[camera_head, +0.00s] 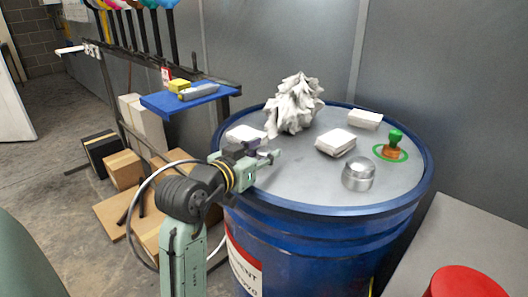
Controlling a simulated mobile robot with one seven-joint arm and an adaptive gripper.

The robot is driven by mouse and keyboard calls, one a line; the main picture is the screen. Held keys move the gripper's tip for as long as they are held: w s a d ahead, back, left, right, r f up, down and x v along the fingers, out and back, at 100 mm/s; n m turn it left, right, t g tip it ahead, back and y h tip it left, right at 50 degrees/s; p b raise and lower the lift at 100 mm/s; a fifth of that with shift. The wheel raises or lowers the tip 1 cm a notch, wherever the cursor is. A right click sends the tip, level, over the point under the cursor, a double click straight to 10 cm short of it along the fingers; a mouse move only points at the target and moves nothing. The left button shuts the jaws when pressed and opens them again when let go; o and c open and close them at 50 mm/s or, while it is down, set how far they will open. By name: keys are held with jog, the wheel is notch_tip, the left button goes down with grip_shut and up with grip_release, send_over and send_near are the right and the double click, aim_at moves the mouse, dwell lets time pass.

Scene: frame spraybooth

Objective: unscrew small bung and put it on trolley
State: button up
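A small bung-like piece (392,143), with a green knob on an orange-brown base, stands upright inside a green ring on the right of the blue drum's top (335,208). I cannot tell whether it is threaded in. My gripper (274,155) is over the drum's left edge, well left of this piece and apart from it. No trolley is clearly recognisable; a blue tray-like shelf (160,104) stands at the left.
The drum top also carries a crumpled white rag heap (296,103), several folded white cloths (336,143) and a silver metal cap (358,174). The blue shelf holds a yellow block (179,86) and a grey cylinder (199,92). Cardboard boxes (123,169) lie on the floor.

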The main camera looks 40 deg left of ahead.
jog(key=b+v, duration=0.2)
jog(key=v, duration=0.6)
jog(key=shift+s+f, duration=0.1)
jog(key=shift+s, duration=0.9)
jog(key=shift+r, duration=0.25)
